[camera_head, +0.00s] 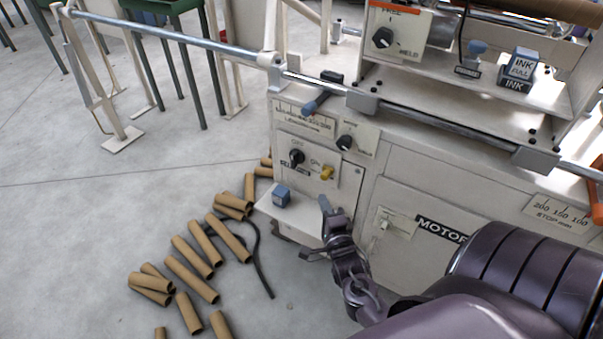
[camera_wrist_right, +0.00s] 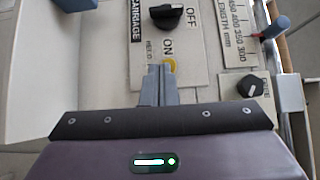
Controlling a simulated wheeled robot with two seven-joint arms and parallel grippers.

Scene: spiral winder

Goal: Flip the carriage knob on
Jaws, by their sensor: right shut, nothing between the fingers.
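The carriage knob (camera_head: 296,157) is a black rotary knob on a pale panel at the machine's front left. It also shows at the top of the right wrist view (camera_wrist_right: 166,16), beside the CARRIAGE label, with OFF and ON marked around it. Its bar appears to lie toward OFF. My right gripper (camera_head: 325,204) is shut and empty, in front of and below the panel. In the right wrist view its fingertips (camera_wrist_right: 161,70) point at the ON side, apart from the knob. They partly cover a yellow part (camera_head: 327,172). My left gripper is not in view.
A small shelf with a blue block (camera_head: 282,196) juts out left of my right gripper. A blue-handled lever (camera_head: 316,103) and another black knob (camera_head: 345,142) sit above and right of the panel. Several cardboard tubes (camera_head: 191,257) lie on the floor at left.

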